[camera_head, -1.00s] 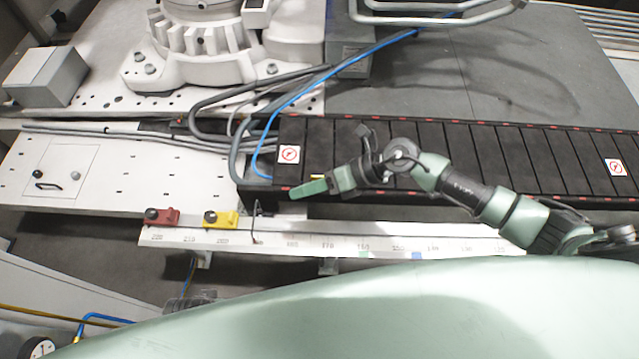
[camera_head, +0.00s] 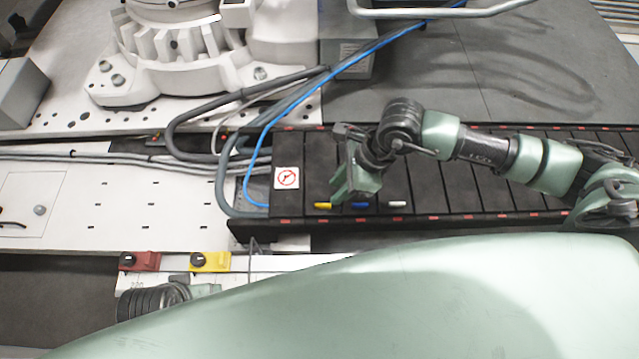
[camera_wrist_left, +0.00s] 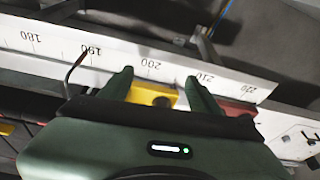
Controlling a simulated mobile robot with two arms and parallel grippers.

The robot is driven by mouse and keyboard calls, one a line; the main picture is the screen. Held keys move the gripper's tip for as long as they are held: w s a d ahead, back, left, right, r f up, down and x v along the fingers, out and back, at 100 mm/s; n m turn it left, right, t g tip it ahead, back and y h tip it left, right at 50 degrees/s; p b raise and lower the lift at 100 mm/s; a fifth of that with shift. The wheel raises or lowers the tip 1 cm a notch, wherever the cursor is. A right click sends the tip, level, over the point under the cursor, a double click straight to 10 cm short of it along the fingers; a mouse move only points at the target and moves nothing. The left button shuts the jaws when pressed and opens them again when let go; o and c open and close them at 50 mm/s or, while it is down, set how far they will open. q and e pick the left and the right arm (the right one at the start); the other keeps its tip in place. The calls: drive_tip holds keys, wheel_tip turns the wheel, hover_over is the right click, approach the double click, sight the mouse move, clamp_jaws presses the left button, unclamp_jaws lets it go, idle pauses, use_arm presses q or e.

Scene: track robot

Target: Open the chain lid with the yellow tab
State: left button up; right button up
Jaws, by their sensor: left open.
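The black cable chain (camera_head: 460,195) runs across the middle right of the head view, its lid segments lying flat. A yellow tab (camera_head: 322,206) sits at its front edge near the left end, with a blue tab (camera_head: 360,205) and a white tab (camera_head: 397,204) to its right. My right gripper (camera_head: 343,190) points down just right of the yellow tab, partly over the blue one. Whether it touches either, or is open, I cannot tell. My left gripper (camera_wrist_left: 158,84) is open in the left wrist view, over a yellow block (camera_wrist_left: 155,93) on the rail.
The white scale rail (camera_head: 270,264) lies in front of the chain, with a red block (camera_head: 140,261) and a yellow block (camera_head: 210,261) on it. Grey cables and a blue hose (camera_head: 262,150) enter the chain's left end. A white robot base (camera_head: 170,70) stands behind.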

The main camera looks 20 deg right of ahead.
sight(323, 204)
drive_tip(key=b+x, duration=0.1)
drive_tip(key=x, duration=0.6)
drive_tip(key=shift+a+f, duration=0.2)
drive_tip(key=shift+f, duration=0.05)
use_arm(q)
drive_tip(key=v, duration=0.5)
drive_tip(key=shift+r, duration=0.3)
use_arm(e)
clamp_jaws()
idle(0.4)
